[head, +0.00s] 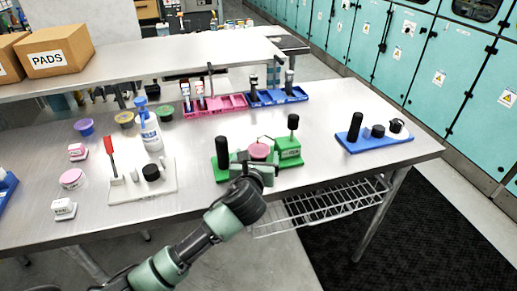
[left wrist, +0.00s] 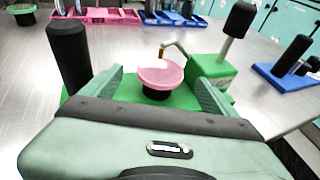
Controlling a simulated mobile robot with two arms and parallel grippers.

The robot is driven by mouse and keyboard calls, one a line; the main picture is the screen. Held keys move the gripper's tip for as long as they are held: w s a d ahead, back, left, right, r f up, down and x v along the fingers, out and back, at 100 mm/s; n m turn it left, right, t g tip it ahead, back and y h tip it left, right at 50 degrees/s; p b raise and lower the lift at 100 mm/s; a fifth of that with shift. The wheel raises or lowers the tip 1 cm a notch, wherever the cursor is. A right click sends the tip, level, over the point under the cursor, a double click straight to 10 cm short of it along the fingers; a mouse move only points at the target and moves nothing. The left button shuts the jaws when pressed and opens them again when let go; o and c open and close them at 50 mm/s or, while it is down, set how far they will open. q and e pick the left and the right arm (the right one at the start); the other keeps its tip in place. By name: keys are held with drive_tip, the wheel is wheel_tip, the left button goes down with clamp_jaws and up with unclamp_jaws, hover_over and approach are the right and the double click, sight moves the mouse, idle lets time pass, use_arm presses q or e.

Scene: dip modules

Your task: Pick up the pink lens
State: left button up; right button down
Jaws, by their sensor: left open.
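The pink lens (head: 259,151) is a round pink disc on the green module (head: 290,151) near the table's front edge. In the left wrist view the pink lens (left wrist: 160,75) rests on a short black post, with a small metal spout above it. My left gripper (head: 257,169) is open at the front of the green module (left wrist: 212,68). In the left wrist view its fingers (left wrist: 160,88) are apart on either side of the lens, with nothing seen held. My right gripper is not in view.
A tall black post (left wrist: 70,60) stands left of the lens, and a black-topped rod (head: 293,123) rises at its right. A blue module (head: 372,138) stands further right. A white module (head: 142,182) is at left. Pink (head: 226,104) and blue (head: 276,97) trays lie behind.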

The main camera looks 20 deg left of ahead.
sight(259, 150)
use_arm(q)
drive_tip(key=shift+x, duration=1.2)
drive_tip(key=shift+w+f, duration=0.1)
drive_tip(key=shift+w, duration=0.05)
drive_tip(key=c, duration=1.3)
drive_tip(key=shift+c, duration=0.7)
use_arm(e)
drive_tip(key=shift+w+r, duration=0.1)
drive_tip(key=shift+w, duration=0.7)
